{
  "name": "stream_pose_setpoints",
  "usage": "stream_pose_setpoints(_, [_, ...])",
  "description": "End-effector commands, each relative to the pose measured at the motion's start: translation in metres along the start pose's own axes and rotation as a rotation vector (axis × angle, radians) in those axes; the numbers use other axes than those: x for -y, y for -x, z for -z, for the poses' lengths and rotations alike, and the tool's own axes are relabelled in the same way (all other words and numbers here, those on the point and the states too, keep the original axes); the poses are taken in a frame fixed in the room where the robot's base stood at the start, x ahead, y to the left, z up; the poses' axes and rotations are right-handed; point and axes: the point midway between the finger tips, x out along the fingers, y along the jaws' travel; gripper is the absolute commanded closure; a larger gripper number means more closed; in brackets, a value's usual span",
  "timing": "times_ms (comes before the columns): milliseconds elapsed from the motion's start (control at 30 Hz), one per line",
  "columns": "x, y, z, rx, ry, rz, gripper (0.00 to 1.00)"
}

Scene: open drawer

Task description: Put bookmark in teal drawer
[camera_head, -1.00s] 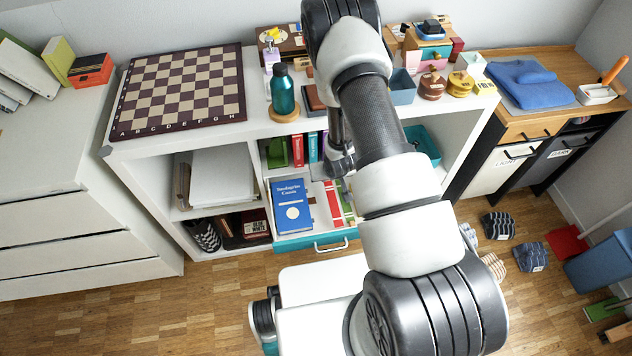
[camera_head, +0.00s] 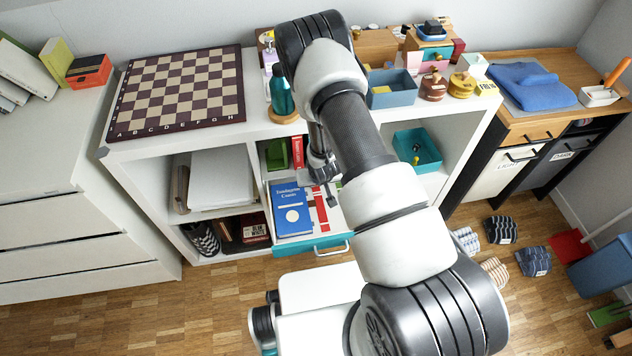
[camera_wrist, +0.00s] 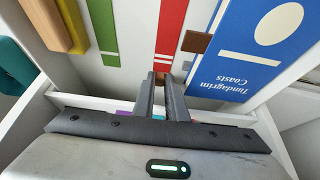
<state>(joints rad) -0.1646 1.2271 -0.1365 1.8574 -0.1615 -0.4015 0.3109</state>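The teal drawer (camera_head: 310,246) is pulled out under the white shelf. A blue book (camera_head: 292,212) titled "Tundagrim Coasts" lies flat at its left; it also shows in the wrist view (camera_wrist: 255,45). Beside it lie a red strip with white bands (camera_wrist: 171,30) and a green strip (camera_wrist: 102,25), both flat; I cannot tell whether either is the bookmark. A small brown piece (camera_wrist: 196,42) lies between the red strip and the book. My gripper (camera_wrist: 159,80) is over the drawer at the red strip's near end, fingers slightly apart, with no clear object held between them.
A teal bin (camera_head: 417,150) sits in the right compartment. A green bottle (camera_head: 281,92), chessboard (camera_head: 180,92) and blue-grey box (camera_head: 391,90) are on the shelf top. Wooden floor lies in front.

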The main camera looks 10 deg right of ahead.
Motion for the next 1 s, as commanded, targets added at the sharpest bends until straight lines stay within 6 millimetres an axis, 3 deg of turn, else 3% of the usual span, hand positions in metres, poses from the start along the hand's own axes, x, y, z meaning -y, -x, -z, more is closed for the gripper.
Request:
stream_pose_setpoints(33, [0.000,0.000,0.000,0.000,0.000,0.000,0.81])
stream_pose_setpoints(100, [0.000,0.000,0.000,0.000,0.000,0.000,0.69])
stream_pose_setpoints(367, [0.000,0.000,0.000,0.000,0.000,0.000,0.69])
stream_pose_setpoints(533, [0.000,0.010,0.003,0.000,-0.001,0.000,0.69])
stream_pose_setpoints(1000, [0.000,0.104,0.003,-0.001,-0.001,0.000,0.69])
